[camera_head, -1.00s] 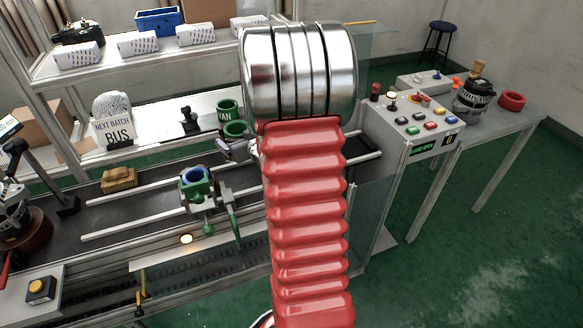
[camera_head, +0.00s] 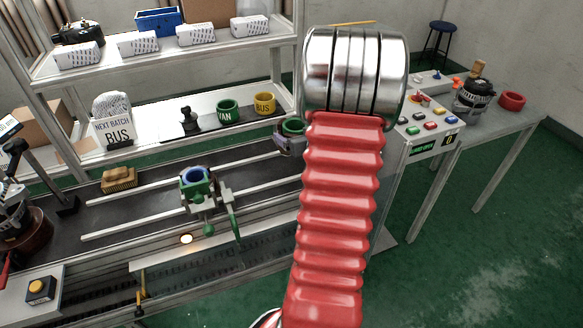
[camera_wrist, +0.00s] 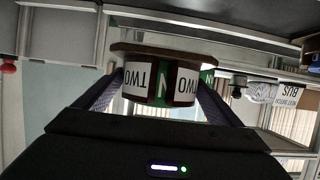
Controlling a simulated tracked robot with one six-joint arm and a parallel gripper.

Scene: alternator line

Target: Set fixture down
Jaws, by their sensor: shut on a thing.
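My gripper (camera_wrist: 160,85) is shut on a round fixture (camera_wrist: 158,97), whose side has green and white panels marked "TWO". In the wrist view, which is upside down, a dark flat flange shows along its top edge and a finger sits on each side. In the head view the fixture's green rim (camera_head: 293,127) shows just left of my arm, which hides the rest of it. It appears held in the air, near the right end of the shelf; its exact height is unclear.
A clamp unit with a blue ring (camera_head: 196,176) sits on the rails. A button console (camera_head: 432,128) stands right.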

